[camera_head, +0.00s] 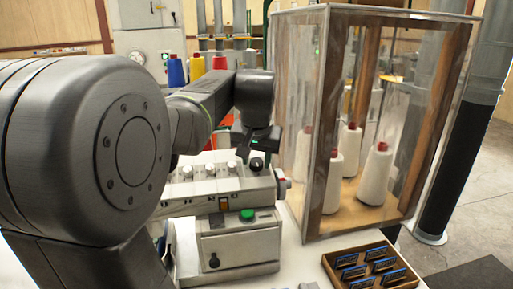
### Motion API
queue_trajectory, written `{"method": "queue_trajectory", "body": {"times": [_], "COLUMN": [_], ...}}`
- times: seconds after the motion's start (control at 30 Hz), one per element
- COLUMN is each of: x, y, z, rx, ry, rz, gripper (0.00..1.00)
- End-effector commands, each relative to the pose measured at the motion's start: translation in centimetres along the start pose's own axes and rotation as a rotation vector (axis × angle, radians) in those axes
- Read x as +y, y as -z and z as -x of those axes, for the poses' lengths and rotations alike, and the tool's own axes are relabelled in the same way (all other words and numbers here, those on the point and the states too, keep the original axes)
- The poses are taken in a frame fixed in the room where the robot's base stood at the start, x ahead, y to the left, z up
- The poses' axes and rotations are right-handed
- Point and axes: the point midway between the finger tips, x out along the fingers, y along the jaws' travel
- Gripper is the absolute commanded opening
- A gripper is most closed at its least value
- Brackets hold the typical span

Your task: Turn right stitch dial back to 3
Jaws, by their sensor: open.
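The grey machine (215,190) stands on a white table and carries a row of small dials along its top front. Light round dials show at the left (186,172), in the middle (208,169) and further right (231,167). At the right end of the row, a small dark rounded shape (256,164) shows directly under my gripper (257,154). I cannot tell whether it is a dial or a fingertip. My gripper points down, open, close over this right end. Contact cannot be told. The dial numbers and pointer marks are too small to read.
A clear case (325,130) with white thread cones stands close at the right. A wooden tray (370,270) of dark labelled pieces lies at front right. A green button (247,215) sits on the lower box. Coloured spools (197,68) stand behind. My arm hides the left side.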

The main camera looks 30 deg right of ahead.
Motion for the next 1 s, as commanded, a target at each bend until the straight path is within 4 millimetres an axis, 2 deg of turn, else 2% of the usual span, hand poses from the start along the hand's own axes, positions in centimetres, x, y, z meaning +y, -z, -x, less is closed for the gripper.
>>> {"method": "queue_trajectory", "body": {"times": [0.17,0.4,0.6,0.77,1.0], "x": [0.0,0.0,0.0,0.0,0.0], "y": [0.1,0.0,0.0,0.0,0.0], "z": [2.7,8.4,11.9,13.2,13.5], "rx": [0.006,0.006,0.003,0.002,0.000], "ry": [0.000,0.000,0.000,0.000,0.000], "rz": [0.000,0.000,0.000,0.000,0.000], "gripper": [0.41,0.41,0.41,0.41,0.41]}}
